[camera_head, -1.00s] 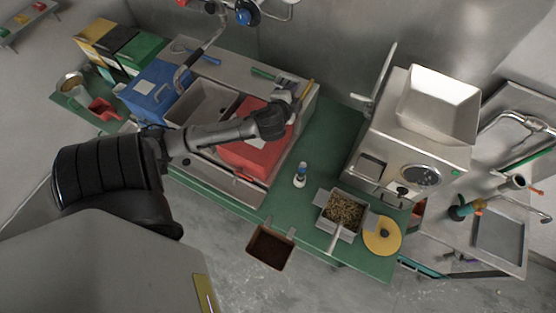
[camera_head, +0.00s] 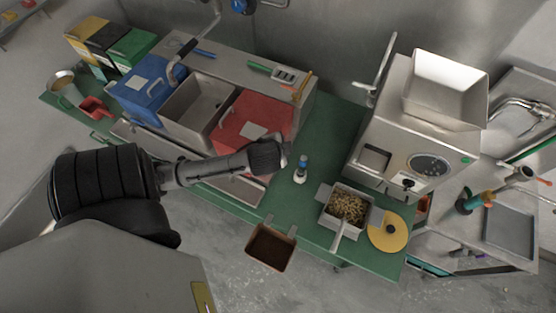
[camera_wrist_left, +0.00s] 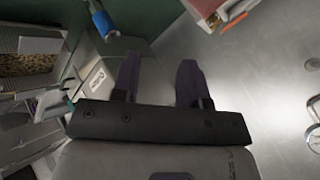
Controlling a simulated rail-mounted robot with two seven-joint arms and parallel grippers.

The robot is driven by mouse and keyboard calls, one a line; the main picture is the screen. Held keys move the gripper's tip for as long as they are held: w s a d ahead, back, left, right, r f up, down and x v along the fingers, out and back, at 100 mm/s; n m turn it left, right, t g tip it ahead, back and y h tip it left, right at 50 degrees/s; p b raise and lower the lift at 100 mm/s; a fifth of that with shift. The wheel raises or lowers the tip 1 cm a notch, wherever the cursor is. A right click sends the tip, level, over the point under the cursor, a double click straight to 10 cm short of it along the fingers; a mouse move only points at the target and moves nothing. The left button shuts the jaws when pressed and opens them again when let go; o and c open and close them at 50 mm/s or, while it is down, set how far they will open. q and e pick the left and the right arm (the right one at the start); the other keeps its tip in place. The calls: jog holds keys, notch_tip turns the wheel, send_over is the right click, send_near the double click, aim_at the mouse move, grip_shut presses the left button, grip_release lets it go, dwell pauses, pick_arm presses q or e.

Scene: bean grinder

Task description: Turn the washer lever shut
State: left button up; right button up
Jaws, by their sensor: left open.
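My left gripper (camera_head: 280,157) is over the front of the green bench, near the front right corner of the red-lidded bin. In the left wrist view its two fingers (camera_wrist_left: 158,75) are apart with nothing between them. A blue round valve handle (camera_head: 240,5) on wall pipes shows at the top edge, partly cut off and far from the gripper. I cannot tell which part is the washer lever. My right gripper is not in view.
A steel grinder (camera_head: 408,140) and a yellow disc (camera_head: 388,232) stand right.

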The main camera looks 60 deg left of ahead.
pick_arm(q)
jog(key=shift+s+d+f+g+h+b, duration=0.15)
jog(key=shift+s+d+f+h+b, duration=0.1)
jog(key=shift+s+d+f, duration=0.25)
jog(key=shift+s+d+f+g+h+b, duration=0.2)
jog(key=shift+s+d+f+h, duration=0.1)
jog(key=shift+d+f, duration=0.3)
jog(key=shift+d+r, duration=0.1)
